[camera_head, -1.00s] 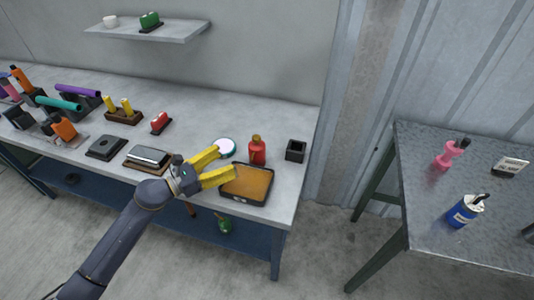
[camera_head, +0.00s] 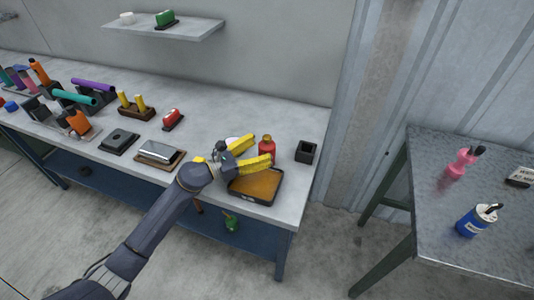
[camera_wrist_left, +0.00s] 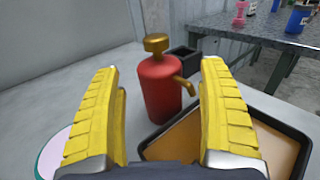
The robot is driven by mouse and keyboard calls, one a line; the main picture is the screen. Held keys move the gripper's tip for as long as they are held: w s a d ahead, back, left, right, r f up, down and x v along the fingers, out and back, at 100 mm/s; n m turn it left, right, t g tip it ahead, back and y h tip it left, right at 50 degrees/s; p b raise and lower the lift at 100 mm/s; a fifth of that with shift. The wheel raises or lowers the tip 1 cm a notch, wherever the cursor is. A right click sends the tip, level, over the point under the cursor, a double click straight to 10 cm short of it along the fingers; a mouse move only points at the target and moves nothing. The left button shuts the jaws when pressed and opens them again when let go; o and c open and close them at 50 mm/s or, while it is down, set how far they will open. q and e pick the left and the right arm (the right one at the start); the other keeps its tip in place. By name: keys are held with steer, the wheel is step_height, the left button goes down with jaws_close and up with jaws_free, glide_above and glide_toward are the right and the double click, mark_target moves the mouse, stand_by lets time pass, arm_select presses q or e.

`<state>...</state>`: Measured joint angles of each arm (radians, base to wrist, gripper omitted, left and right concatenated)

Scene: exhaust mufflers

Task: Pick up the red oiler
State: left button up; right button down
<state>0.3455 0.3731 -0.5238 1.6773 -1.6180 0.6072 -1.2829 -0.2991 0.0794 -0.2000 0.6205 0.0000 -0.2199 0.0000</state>
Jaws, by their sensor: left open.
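The red oiler (camera_head: 266,147) stands upright on the workbench (camera_head: 215,118), behind the shallow black tray. It has a brass-coloured cap and a bent spout. In the left wrist view the red oiler (camera_wrist_left: 160,92) shows between and beyond the two yellow fingers, with its spout pointing right. My left gripper (camera_head: 256,150) is open, its fingers reaching toward the oiler from the left. In the left wrist view the left gripper (camera_wrist_left: 166,110) has nothing between its fingertips that it grips. My right gripper is not in view.
A black tray (camera_head: 238,190) with an orange-brown inside lies just in front of the oiler. A black open box (camera_head: 305,152) stands to its right. A round white, green-rimmed item (camera_wrist_left: 52,158) is at the left finger. A separate metal table (camera_head: 420,215) is at right.

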mark_target(267, 146)
arm_select(q)
steer(key=shift+x, duration=1.55)
steer(key=c, duration=1.5)
